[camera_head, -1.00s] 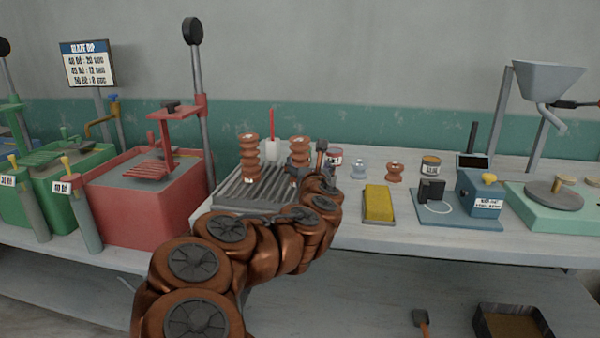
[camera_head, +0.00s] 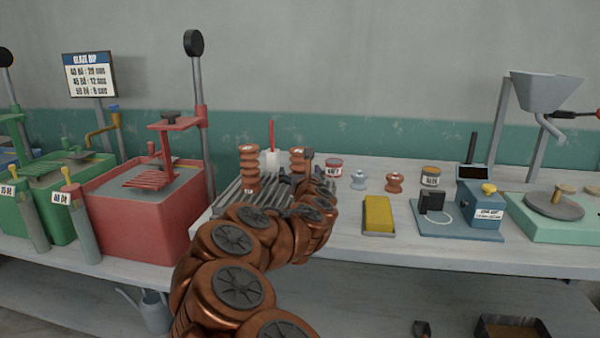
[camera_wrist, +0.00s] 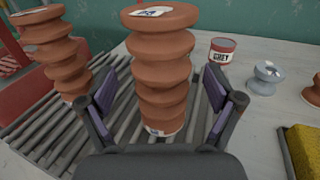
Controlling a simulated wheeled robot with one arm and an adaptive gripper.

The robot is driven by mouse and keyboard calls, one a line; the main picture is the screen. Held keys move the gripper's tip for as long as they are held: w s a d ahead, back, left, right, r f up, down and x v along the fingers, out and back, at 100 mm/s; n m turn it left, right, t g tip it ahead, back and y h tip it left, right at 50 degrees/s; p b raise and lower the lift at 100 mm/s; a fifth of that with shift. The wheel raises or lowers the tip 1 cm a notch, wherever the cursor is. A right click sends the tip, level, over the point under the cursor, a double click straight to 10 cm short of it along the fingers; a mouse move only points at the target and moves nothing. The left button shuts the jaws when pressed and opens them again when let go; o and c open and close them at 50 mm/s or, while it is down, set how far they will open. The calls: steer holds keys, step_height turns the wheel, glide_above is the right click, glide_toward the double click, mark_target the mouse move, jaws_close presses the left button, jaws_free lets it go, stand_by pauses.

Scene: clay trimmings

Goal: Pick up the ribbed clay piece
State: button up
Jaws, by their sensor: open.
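A ribbed clay piece (camera_wrist: 161,70), brown and stacked in rounded ridges with white labels at its top and foot, stands upright on the grey slatted rack. In the wrist view my gripper (camera_wrist: 158,95) is open, with one finger to each side of this piece and gaps between. In the head view the same piece (camera_head: 297,160) shows beyond my gripper (camera_head: 296,184), its lower part hidden. A second ribbed clay piece (camera_head: 249,168) stands upright to the left on the rack, and it also shows in the wrist view (camera_wrist: 55,50).
The slatted rack (camera_wrist: 65,130) lies under both pieces. A red tank (camera_head: 140,210) stands to the left.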

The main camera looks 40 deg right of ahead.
steer(key=shift+x, duration=0.95)
jaws_close()
